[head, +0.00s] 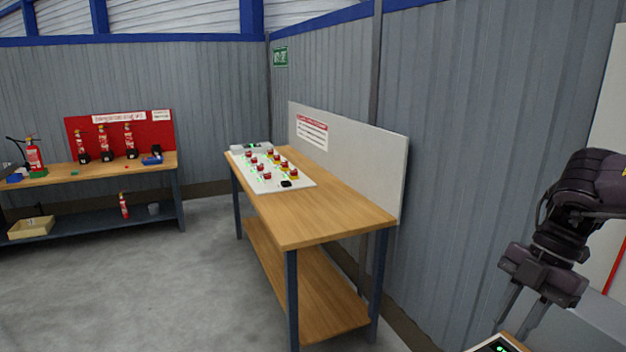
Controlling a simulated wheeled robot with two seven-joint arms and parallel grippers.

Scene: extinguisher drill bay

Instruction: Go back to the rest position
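My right gripper (520,314) hangs fingers-down at the right edge of the head view, on a dark arm. Its two grey fingers stand apart with nothing visible between them, though their tips come close to a panel edge at the bottom. Below it, the corner of a wood-edged panel with a green-lit display (499,346) shows; most of it is cut off. I cannot tell whether the fingers touch it. My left gripper is not in view.
A wooden table (330,217) carries a white board (290,185) with several red-topped items, backed by a white panel (372,160). At left, a workbench (60,178) holds extinguishers (34,154) before a red board (90,136). The grey floor (190,285) between them is clear.

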